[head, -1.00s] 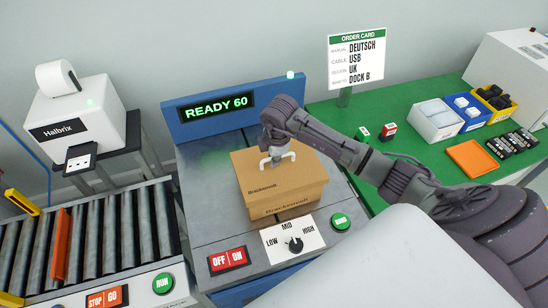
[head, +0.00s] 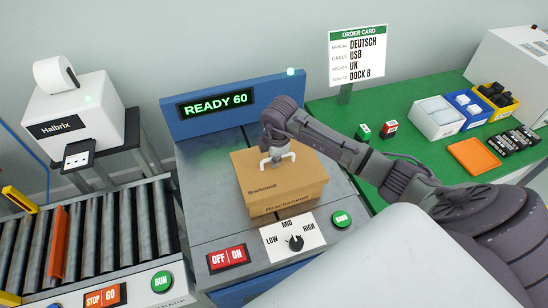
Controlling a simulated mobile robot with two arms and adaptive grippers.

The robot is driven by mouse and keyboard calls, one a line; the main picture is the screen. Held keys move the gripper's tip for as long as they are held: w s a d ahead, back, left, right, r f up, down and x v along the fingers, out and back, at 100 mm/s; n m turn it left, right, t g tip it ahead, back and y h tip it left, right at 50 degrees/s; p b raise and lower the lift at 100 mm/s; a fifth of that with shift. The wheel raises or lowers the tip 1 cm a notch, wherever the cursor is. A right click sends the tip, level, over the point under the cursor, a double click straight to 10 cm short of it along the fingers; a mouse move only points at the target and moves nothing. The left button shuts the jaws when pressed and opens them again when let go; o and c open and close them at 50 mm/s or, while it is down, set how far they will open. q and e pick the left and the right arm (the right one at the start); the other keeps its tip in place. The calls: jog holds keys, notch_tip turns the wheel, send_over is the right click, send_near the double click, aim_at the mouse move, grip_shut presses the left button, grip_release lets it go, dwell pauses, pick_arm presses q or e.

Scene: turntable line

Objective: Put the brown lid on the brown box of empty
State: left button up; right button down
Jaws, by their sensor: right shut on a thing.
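The brown lid (head: 296,178) sits over the top of the brown box (head: 285,210) on the grey machine top. The word on the lid and the word on the box front both face me. My right gripper (head: 277,160) reaches in from the right and is shut on the lid's top, on a white handle-like part. The lid looks level and seated on the box; the inside of the box is hidden. My left gripper is not in view.
A panel with OFF/ON buttons (head: 228,258) and a dial (head: 294,243) lies in front of the box. A roller conveyor (head: 100,235) with an orange bar is at left. A green table (head: 430,155) with bins and an orange tray (head: 473,155) is at right.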

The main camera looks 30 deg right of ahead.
jog(key=shift+f+b, duration=0.6)
jog(key=shift+f, duration=0.3)
dwell(0.4)
jog(key=c, duration=1.2)
grip_release()
jog(key=r, duration=0.4)
jog(key=s+r, duration=0.1)
jog(key=r, duration=0.3)
jog(key=s+r, duration=0.1)
jog(key=r, duration=0.3)
jog(key=shift+s+a, duration=0.15)
jog(key=shift+a, duration=0.15)
jog(key=shift+f, duration=0.1)
